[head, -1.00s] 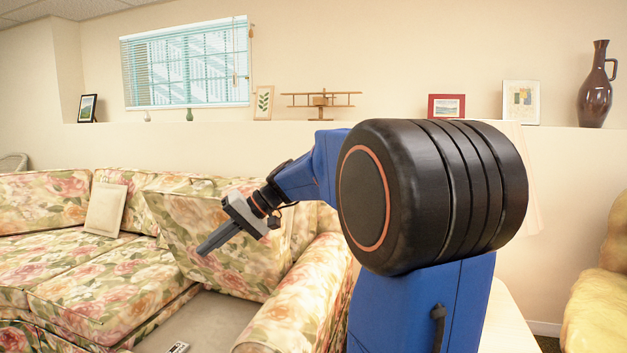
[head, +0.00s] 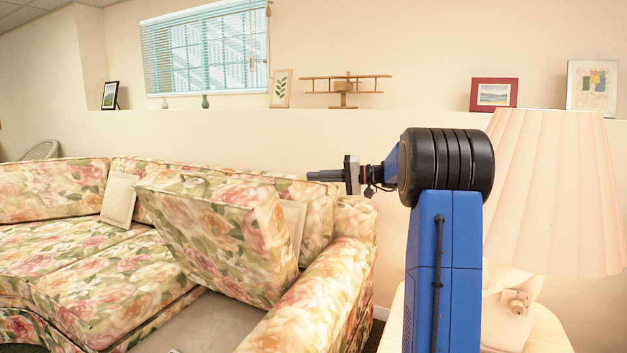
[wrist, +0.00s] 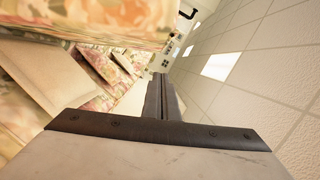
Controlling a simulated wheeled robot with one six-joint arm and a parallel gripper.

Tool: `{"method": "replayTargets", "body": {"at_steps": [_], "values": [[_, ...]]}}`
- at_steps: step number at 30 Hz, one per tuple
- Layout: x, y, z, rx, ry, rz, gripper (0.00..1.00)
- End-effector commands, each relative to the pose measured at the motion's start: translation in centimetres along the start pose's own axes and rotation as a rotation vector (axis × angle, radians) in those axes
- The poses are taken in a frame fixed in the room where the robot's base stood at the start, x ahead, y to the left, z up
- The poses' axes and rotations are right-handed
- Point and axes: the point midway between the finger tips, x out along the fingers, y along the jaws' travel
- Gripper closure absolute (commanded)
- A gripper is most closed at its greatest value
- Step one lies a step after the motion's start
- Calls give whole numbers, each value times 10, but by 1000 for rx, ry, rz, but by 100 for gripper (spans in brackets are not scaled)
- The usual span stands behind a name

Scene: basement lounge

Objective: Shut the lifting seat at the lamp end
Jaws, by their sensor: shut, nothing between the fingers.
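The lifting seat (head: 215,235) at the lamp end of the floral sofa is raised and tilted up on its edge. The grey storage space (head: 205,330) under it lies open in front. The lamp (head: 552,190) stands just beyond the sofa arm. My gripper (head: 312,176) is shut and empty, pointing left, higher in the picture than the seat's raised top edge and near the sofa back. I see no clear contact with the seat. In the wrist view, its closed fingers (wrist: 164,98) point past floral upholstery (wrist: 110,20); I cannot tell which part that is.
The sofa arm (head: 325,300) stands between the seat and the side table (head: 545,335) under the lamp. A beige pillow (head: 118,198) rests farther left; another (head: 293,220) is partly hidden behind the seat. A ledge with a model plane (head: 345,88) and frames runs behind.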

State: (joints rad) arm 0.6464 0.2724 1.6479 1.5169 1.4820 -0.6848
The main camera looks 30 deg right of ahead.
Motion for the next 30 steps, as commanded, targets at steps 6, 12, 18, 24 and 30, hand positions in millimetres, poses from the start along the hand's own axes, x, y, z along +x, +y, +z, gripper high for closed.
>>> {"method": "replayTargets", "body": {"at_steps": [6, 12, 18, 24, 30], "values": [[38, 1, 1, 1, -3, 1, 100], [74, 0, 1, 1, -3, 0, 100], [89, 0, 19, 1, -1, 2, 100], [93, 1, 36, 1, 0, 3, 100], [94, 0, 40, 0, 0, 3, 100]]}}
